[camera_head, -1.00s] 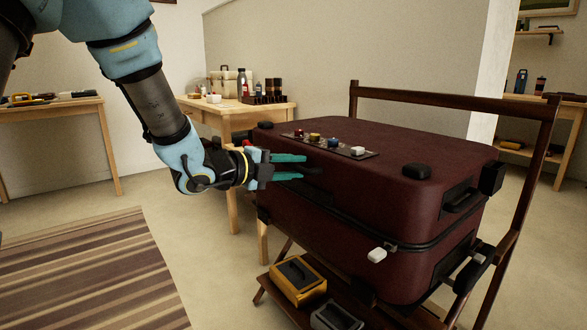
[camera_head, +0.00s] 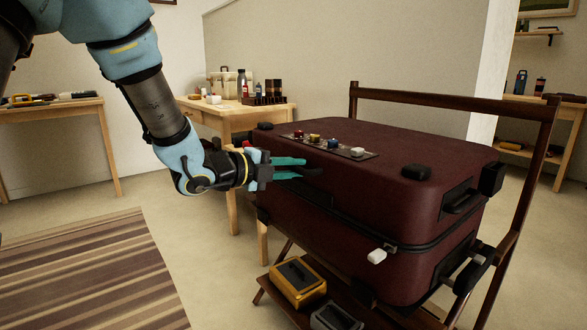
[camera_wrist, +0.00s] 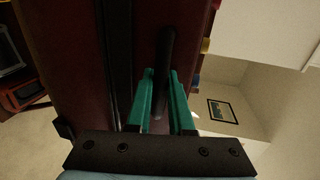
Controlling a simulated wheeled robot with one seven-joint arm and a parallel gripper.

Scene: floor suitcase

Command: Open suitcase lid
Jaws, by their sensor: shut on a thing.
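The dark red suitcase (camera_head: 350,200) lies flat on a wooden rack, its lid (camera_head: 400,150) down on the base, with the dark zip seam running around it. My gripper (camera_head: 305,168) is at the suitcase's front-left side, its green fingers against the lid's side handle. In the wrist view the fingers (camera_wrist: 163,92) straddle the black handle bar (camera_wrist: 164,65) and are shut on it. The zip seam (camera_wrist: 118,50) runs beside it. A white zip pull (camera_head: 377,256) hangs near the front corner. The far side of the suitcase is hidden.
The wooden rack rail (camera_head: 450,96) rises behind and right of the suitcase. A yellow box (camera_head: 297,282) sits on the rack's lower shelf. A control strip with coloured knobs (camera_head: 330,145) is on the lid. A wooden table (camera_head: 235,118) stands behind. Floor at left is open, with a striped rug (camera_head: 90,270).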

